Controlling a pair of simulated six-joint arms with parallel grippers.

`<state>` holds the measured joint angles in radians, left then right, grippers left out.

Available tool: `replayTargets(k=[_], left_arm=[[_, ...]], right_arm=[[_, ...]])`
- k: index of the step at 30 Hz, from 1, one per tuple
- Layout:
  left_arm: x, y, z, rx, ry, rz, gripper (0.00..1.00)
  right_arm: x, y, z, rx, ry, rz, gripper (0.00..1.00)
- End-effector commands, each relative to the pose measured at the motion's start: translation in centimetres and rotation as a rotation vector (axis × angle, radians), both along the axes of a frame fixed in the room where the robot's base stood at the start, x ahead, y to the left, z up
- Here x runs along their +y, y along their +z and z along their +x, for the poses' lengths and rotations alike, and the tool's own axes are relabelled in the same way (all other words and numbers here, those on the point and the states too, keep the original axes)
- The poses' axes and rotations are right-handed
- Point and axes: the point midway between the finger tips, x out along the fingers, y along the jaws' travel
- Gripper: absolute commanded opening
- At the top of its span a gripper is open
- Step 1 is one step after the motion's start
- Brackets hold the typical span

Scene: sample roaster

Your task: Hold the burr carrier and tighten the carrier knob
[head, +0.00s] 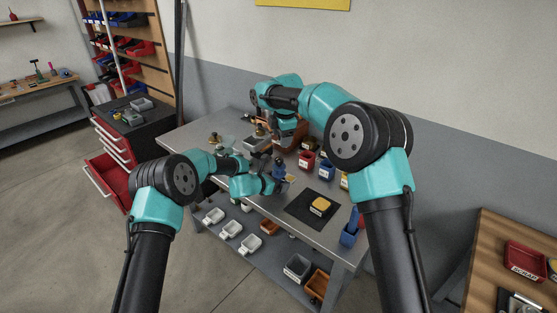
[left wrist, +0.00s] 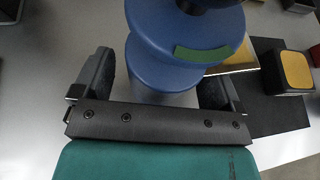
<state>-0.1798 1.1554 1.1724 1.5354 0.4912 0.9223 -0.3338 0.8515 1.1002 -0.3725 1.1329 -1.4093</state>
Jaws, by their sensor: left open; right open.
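A blue rounded body (left wrist: 165,60), which I take to be the burr carrier, fills the middle of the left wrist view. It has a green strip on its flange and a dark part, perhaps the knob, at the top edge. In the head view it is the small blue thing (head: 279,166) on the bench. My left gripper (left wrist: 157,90) is open, with one finger on each side of the blue body; a gap shows on the left, and contact on the right is unclear. It also shows in the head view (head: 282,185).
A yellow-topped block (head: 320,205) sits on a black mat (head: 300,208). Red (head: 307,160) and blue (head: 327,171) bins line the bench's back. A blue holder (head: 349,236) stands at the right end. White trays (head: 231,229) lie on the lower shelf. The bench front is fairly clear.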

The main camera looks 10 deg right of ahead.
Motion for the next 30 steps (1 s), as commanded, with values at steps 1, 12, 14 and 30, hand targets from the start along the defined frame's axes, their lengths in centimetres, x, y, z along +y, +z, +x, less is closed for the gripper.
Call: replayTargets(k=[1,12,14,30], left_arm=[[0.0,0.0,0.0,0.000,0.000,0.000,0.91],[2.0,1.1,-1.4,0.000,0.001,0.000,0.91],[2.8,1.4,-1.8,0.000,0.001,0.000,0.91],[8.8,4.5,-6.2,0.000,0.001,0.000,0.91]], right_arm=[[0.0,0.0,0.0,0.000,0.000,0.000,0.62],[0.0,0.0,0.0,0.000,0.000,0.000,0.62],[0.0,0.0,0.0,0.000,0.000,0.000,0.62],[0.0,0.0,0.0,0.000,0.000,0.000,0.62]])
